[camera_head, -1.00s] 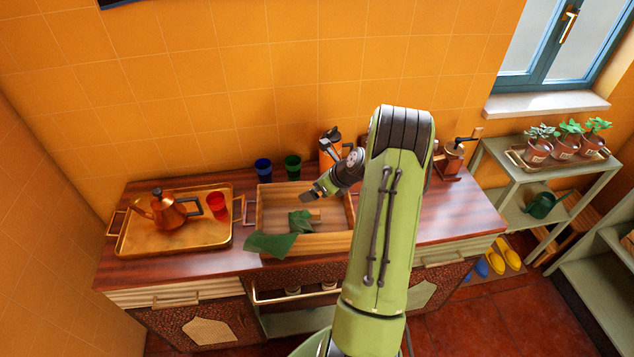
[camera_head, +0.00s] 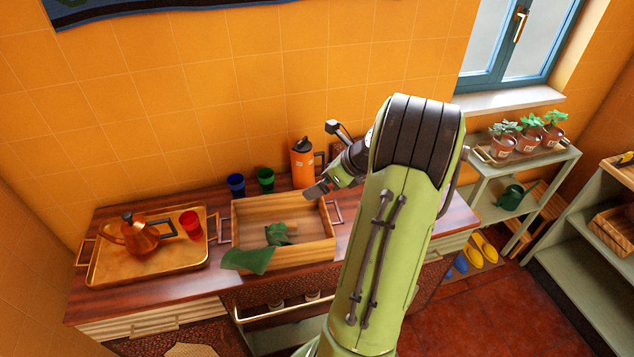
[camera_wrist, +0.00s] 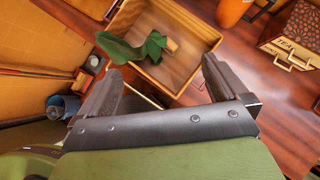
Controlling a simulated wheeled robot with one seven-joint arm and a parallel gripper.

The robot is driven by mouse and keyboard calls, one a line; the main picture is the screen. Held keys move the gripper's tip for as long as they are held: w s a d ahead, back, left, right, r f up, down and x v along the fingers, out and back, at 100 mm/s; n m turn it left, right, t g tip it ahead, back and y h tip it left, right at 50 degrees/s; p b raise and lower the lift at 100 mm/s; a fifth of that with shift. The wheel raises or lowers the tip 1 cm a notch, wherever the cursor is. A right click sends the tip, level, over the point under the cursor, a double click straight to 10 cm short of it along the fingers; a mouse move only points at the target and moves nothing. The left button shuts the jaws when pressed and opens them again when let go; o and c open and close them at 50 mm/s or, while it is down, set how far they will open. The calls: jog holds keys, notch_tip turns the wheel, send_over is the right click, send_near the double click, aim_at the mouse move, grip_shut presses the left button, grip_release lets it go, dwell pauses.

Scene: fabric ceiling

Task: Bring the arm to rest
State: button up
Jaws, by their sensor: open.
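My gripper (camera_head: 318,190) is above the right side of a wooden tray (camera_head: 236,215) on the counter. In the wrist view the two fingers of my gripper (camera_wrist: 165,90) stand wide apart with nothing between them. A green cloth (camera_head: 248,260) hangs over the front left edge of the wooden tray, with part of it inside. The cloth also shows in the wrist view (camera_wrist: 122,48), beyond the fingers. My green arm covers the right part of the counter in the head view.
A gold tray (camera_head: 105,272) at left holds a copper teapot (camera_head: 138,238) and a red cup (camera_head: 190,224). Blue (camera_head: 236,184) and green (camera_head: 266,180) cups and an orange jug (camera_head: 302,165) stand behind the wooden tray. A shelf with potted plants (camera_head: 528,138) is at right.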

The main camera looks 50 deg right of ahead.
dwell(0.4)
jog(key=w+a+r+n+g+b, duration=0.1)
jog(key=a+r+n+b, duration=0.15)
jog(key=a+n, duration=0.65)
jog(key=w+a+r+n+g+b, duration=0.1)
jog(key=a+r+n+g, duration=0.15)
jog(key=a+n, duration=0.65)
jog(key=s+a+n+t+h+b, duration=0.1)
jog(key=s+a+n+b, duration=0.1)
jog(key=s+a+n, duration=1.2)
jog(key=shift+s+f+n+b, duration=0.3)
jog(key=shift+s+f+n, duration=0.1)
jog(key=shift+n, duration=0.8)
